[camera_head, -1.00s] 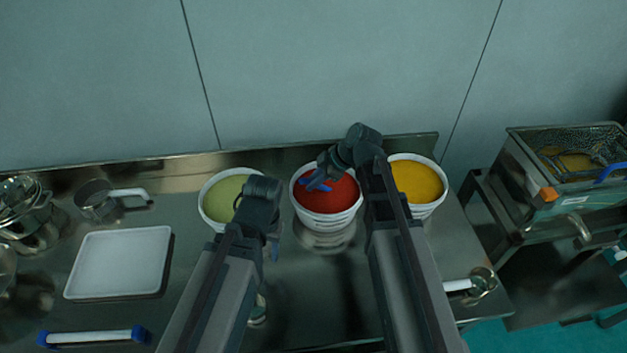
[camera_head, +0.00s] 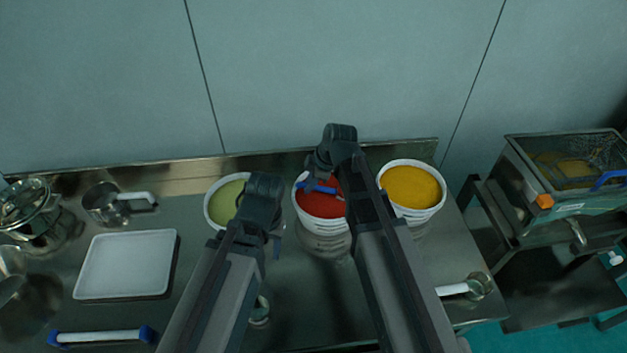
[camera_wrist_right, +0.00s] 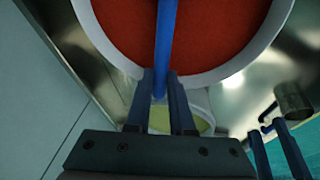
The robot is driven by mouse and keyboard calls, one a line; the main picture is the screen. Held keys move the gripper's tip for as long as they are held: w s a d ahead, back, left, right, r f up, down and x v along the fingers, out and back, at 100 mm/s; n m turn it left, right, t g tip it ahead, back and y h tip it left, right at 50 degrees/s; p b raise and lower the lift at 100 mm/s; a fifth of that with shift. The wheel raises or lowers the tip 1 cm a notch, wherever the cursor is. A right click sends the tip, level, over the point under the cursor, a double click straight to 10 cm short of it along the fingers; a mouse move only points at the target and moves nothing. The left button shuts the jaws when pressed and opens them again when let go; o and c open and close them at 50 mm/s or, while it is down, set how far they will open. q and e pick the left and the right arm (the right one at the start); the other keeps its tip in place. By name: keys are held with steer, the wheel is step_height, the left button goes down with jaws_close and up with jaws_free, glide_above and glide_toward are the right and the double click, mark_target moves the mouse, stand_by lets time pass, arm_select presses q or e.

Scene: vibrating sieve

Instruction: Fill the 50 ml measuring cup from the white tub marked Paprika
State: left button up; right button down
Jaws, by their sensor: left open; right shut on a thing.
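The white tub (camera_head: 322,226) in the middle holds red powder; no label is readable. My right gripper (camera_head: 322,176) is above its left rear part, shut on a blue handle (camera_wrist_right: 165,45). The handle reaches over the red powder in the right wrist view; its far end is out of that view. My left gripper (camera_head: 275,240) is open, in front of the green-filled tub, and mostly hidden by its own arm. A small steel cup (camera_head: 260,312) stands on the table between my arms, partly hidden. A steel cup (camera_wrist_right: 293,101) near my left fingers shows in the right wrist view.
Tubs with green (camera_head: 228,200) and yellow powder (camera_head: 412,187) flank the red one. A white tray (camera_head: 125,265), a handled steel cup (camera_head: 104,203) and a white bar with blue ends (camera_head: 100,337) lie left. A steel scoop (camera_head: 478,285) lies right. The sieve machine (camera_head: 565,180) stands far right.

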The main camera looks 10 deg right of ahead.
steer(key=shift+w+a+r+h+p, duration=0.1)
steer(key=shift+a+r+h+p, duration=0.25)
steer(key=shift+r+h+p, duration=0.2)
steer(key=shift+w+a+r+h+p, duration=0.1)
steer(key=shift+a+r+h+p, duration=0.2)
steer(key=shift+r+h+p, duration=0.25)
steer(key=shift+a+r+h+p, duration=0.35)
steer(key=shift+h+p, duration=0.3)
steer(key=shift+h, duration=0.15)
steer(key=shift+s+d, duration=0.1)
